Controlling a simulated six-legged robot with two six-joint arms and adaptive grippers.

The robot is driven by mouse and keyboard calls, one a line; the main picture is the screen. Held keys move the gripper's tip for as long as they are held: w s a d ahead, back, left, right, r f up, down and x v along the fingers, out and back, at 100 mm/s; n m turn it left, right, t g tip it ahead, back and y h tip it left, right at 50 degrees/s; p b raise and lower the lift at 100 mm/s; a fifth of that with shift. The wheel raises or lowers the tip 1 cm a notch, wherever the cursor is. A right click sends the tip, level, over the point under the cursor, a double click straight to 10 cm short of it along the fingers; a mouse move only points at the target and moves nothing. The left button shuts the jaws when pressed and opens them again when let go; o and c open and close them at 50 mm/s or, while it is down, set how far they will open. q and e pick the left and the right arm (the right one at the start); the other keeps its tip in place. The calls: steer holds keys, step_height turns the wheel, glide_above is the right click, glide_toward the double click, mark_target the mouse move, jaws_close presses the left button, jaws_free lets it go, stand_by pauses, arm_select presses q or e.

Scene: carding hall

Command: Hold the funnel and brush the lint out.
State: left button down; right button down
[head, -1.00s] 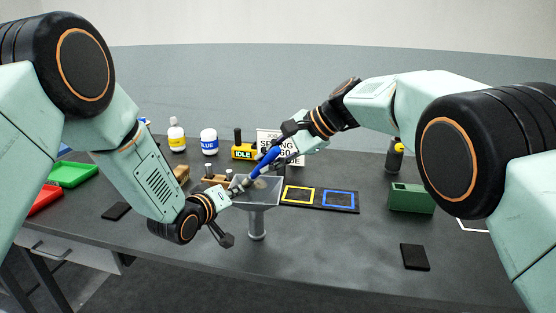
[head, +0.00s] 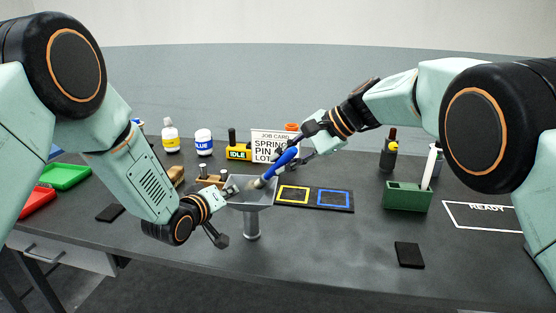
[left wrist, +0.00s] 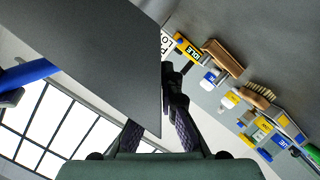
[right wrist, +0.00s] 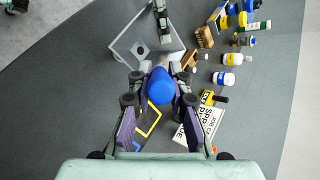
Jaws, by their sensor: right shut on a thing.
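The grey funnel (head: 264,195) stands upright on its stem (head: 252,225) at the table's middle. My left gripper (head: 226,214) is at its left side with fingers spread apart, one near the rim and one lower. In the left wrist view a grey funnel wall (left wrist: 85,65) covers much of the picture and hides part of one finger. My right gripper (head: 308,144) is shut on the brush's blue handle (head: 284,163). The brush slants down left, its bristles (head: 259,184) at the funnel mouth; contact cannot be told. No lint can be made out.
A dark tray with yellow and blue squares (head: 315,208) lies right of the funnel. A green holder (head: 408,197) and READY outline (head: 480,226) are further right. The job card (head: 270,147), IDLE block (head: 239,153) and bottles (head: 204,142) stand behind. The front table is mostly clear.

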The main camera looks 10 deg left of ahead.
steer(key=shift+w+d, duration=0.1)
steer(key=shift+d, duration=0.85)
steer(key=s+r, duration=0.3)
steer(key=s, duration=0.1)
steer(key=shift+s+r, duration=0.35)
steer(key=shift+r, duration=0.05)
steer(key=shift+d, duration=0.15)
steer(key=shift+s+r, duration=0.95)
steer(key=shift+s, duration=0.2)
steer(key=shift+w+f, duration=0.1)
steer(key=shift+w+f, duration=1.15)
steer(key=shift+w, duration=0.3)
steer(key=shift+w+f, duration=1.15)
steer(key=shift+w, duration=0.25)
steer(key=shift+w+f, duration=0.5)
steer(key=shift+w, duration=0.1)
